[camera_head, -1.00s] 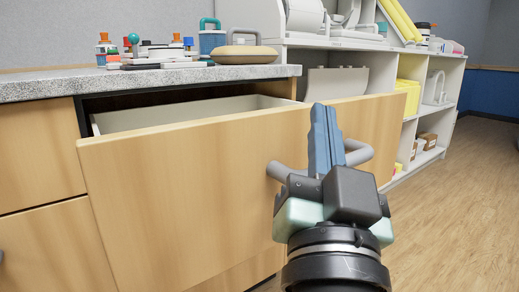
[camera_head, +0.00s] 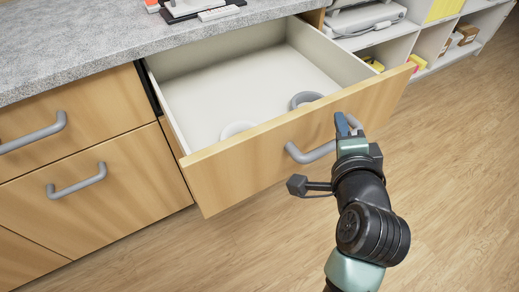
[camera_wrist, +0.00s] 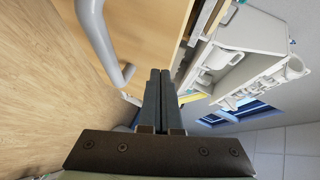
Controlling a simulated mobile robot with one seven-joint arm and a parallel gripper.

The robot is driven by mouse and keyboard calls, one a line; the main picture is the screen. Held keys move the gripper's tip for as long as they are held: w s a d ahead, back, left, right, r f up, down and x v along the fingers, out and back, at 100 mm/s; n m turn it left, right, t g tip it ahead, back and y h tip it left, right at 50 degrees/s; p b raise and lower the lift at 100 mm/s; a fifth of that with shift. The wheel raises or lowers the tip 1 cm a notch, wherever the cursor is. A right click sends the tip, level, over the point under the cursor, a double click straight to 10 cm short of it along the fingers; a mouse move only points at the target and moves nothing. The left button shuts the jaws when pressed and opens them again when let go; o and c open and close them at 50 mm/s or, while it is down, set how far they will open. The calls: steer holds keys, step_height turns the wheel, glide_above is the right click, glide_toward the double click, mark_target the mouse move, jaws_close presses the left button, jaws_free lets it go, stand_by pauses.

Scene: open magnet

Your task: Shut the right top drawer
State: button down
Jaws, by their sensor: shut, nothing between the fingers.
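The right top drawer (camera_head: 280,150) is pulled out far from the counter, with its pale interior showing in the head view. Its wooden front has a grey bar handle (camera_head: 308,154). My gripper (camera_head: 343,126) is at the right part of this handle, in front of the drawer front. In the wrist view my gripper (camera_wrist: 159,88) has its two fingers together with nothing between them. The handle (camera_wrist: 100,40) shows there to the left of the fingers, and the wooden drawer front (camera_wrist: 145,35) lies behind it. Whether the fingers touch the front cannot be told.
Two round items, one white (camera_head: 236,130) and one grey (camera_head: 306,99), lie inside the drawer. The grey speckled counter (camera_head: 90,45) is above and left. Closed drawers with handles (camera_head: 77,181) are at left. White shelves (camera_head: 400,45) stand behind right. The wooden floor (camera_head: 440,160) is clear at right.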

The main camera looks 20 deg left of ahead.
steer(key=s+a+f+m+g+y+p, duration=0.2)
steer(key=s+m+g+p, duration=0.2)
steer(key=s+m+p, duration=0.55)
steer(key=s+a+f+m+g+y+p, duration=0.2)
steer(key=s+m+g+p, duration=0.35)
steer(key=p, duration=0.75)
steer(key=n+t+b, duration=0.2)
glide_toward(252, 178)
steer(key=d+f+x, duration=0.1)
steer(key=x, duration=0.4)
steer(key=shift+w+a, duration=0.3)
steer(key=shift+a, duration=0.4)
steer(key=shift+w, duration=0.1)
